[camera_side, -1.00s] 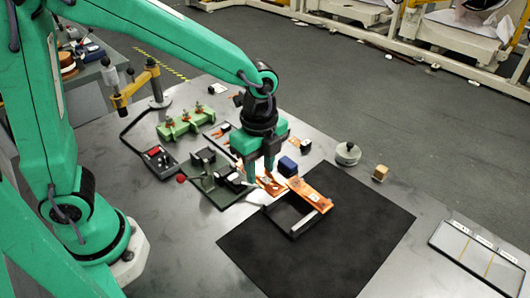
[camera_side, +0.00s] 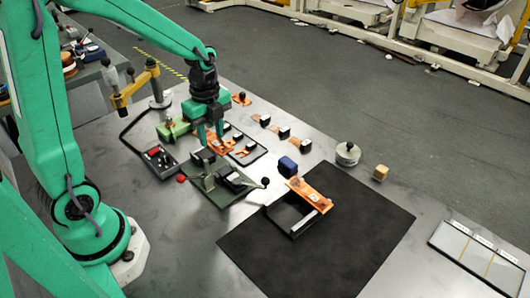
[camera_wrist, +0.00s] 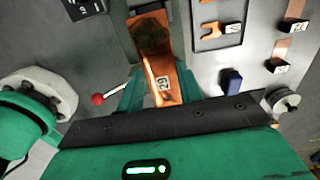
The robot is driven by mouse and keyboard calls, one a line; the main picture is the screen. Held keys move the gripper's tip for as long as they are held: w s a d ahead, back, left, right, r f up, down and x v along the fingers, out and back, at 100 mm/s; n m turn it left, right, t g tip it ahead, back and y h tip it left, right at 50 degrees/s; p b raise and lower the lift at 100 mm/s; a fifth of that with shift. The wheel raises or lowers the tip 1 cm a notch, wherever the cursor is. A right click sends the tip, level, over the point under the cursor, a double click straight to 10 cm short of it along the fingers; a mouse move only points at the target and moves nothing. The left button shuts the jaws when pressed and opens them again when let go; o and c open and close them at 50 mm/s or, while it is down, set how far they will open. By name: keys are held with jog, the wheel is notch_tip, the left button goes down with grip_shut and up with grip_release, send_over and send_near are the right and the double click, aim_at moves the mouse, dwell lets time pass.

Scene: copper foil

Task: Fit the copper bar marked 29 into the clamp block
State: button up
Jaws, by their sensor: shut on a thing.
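A copper bar (camera_wrist: 165,94) with a white label reading 29 is between the jaws of my gripper (camera_wrist: 158,98) in the wrist view. Its far end looks darker and reaches toward the top. In the side view my gripper (camera_side: 210,143) is shut on the bar (camera_side: 222,147), above and behind a dark green fixture (camera_side: 222,193) with a red-knobbed lever. I cannot tell for sure which of these is the clamp block, or whether the bar touches either.
A tray (camera_side: 250,156) and several small labelled copper pieces (camera_side: 265,120) lie right of my gripper. Another copper bar (camera_side: 310,194) rests across a black frame on the dark mat (camera_side: 330,245). A blue block (camera_side: 288,166) and a round weight (camera_side: 348,154) stand nearby. The mat's front is clear.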

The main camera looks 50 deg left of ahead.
aim_at(211, 140)
jog(key=shift+a, duration=0.15)
jog(key=shift+f, duration=0.2)
jog(key=shift+f, duration=2.45)
jog(key=shift+f, duration=1.15)
dwell(0.8)
jog(key=o, duration=0.8)
jog(key=shift+r, duration=0.45)
jog(key=shift+r, duration=0.4)
